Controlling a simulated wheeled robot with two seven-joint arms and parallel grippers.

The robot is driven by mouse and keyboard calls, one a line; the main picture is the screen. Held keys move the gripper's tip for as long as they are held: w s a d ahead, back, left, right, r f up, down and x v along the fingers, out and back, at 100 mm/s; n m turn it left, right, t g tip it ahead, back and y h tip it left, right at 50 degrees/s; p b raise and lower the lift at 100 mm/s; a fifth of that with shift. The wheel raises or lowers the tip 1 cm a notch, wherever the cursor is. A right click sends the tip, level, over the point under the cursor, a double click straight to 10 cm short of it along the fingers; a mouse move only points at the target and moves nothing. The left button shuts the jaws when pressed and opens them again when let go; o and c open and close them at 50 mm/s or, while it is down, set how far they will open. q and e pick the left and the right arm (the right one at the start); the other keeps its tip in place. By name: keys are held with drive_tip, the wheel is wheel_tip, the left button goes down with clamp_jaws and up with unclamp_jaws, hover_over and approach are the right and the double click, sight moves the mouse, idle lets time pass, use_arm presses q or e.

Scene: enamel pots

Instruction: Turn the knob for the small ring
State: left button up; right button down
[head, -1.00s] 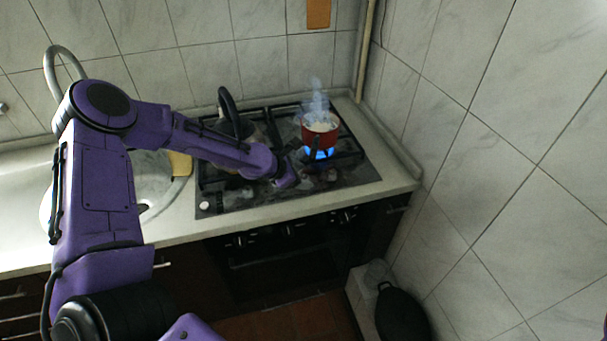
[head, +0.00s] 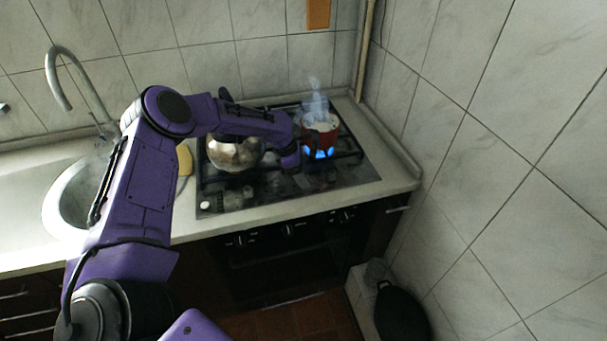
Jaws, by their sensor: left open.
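The stove front carries a row of dark knobs with light marks: a left knob (head: 240,240), a middle knob (head: 290,229) and a right knob (head: 347,216). Which one serves the small ring cannot be told. A small red pot (head: 322,140) steams on the right side of the hob over a lit blue flame (head: 319,154). My left gripper (head: 292,160) is open above the hob, just left of the pot and well behind the knobs; its fingers are hard to make out. My right gripper is not in view.
A shiny metal kettle (head: 233,155) stands on the left of the black hob (head: 340,180), partly behind my left arm. The sink (head: 62,205) and tap (head: 60,82) are at left. A tiled wall (head: 490,180) closes the right side. A dark pan (head: 400,315) is low at right.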

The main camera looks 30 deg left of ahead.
use_arm(q)
drive_tip(key=shift+w+d+f, duration=0.1)
drive_tip(key=shift+d+f, duration=0.05)
drive_tip(key=shift+f, duration=0.3)
drive_tip(key=c, duration=1)
drive_tip(key=shift+c, duration=0.2)
drive_tip(key=shift+m, duration=0.3)
drive_tip(key=shift+m+g, duration=0.4)
drive_tip(key=shift+m, duration=0.6)
drive_tip(key=shift+w+m+g+h+b, duration=0.1)
drive_tip(key=shift+m+g+h+b, duration=0.5)
drive_tip(key=shift+m, duration=1.1)
